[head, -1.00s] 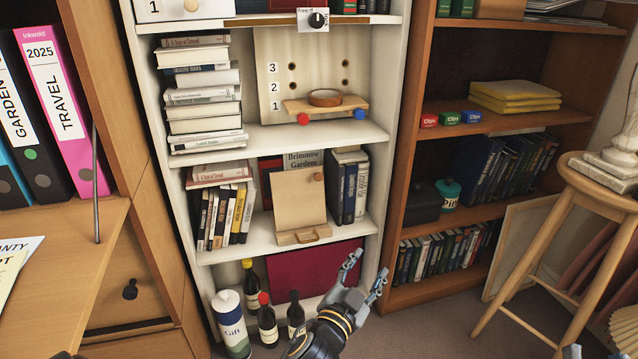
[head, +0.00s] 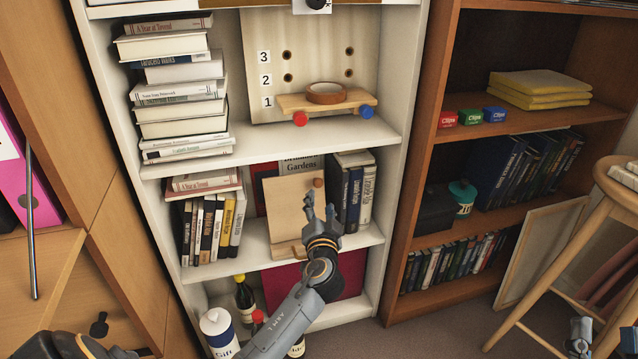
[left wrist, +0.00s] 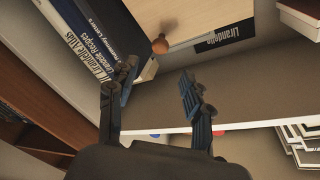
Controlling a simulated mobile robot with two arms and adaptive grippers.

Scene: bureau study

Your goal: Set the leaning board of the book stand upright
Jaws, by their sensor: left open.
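The book stand is on the middle shelf of the white bookcase. Its pale wooden board (head: 288,206) is tilted, with a small brown knob (head: 318,183) near its top right corner. Its base (head: 284,251) is partly hidden by my left gripper and arm. My left gripper (head: 321,208) is open and empty in front of the board's right side, its fingertips just below the knob in the head view. In the left wrist view the knob (left wrist: 160,46) lies beyond the gap between the fingers, apart from them. My right gripper (head: 602,338) shows only partly at the bottom right.
Dark upright books (head: 353,192) stand right of the board, and more books (head: 212,225) stand to its left. The shelf above holds a small ledge (head: 290,102) with a tape ring (head: 326,92). Bottles stand below. A wooden stool (head: 560,260) is at the right.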

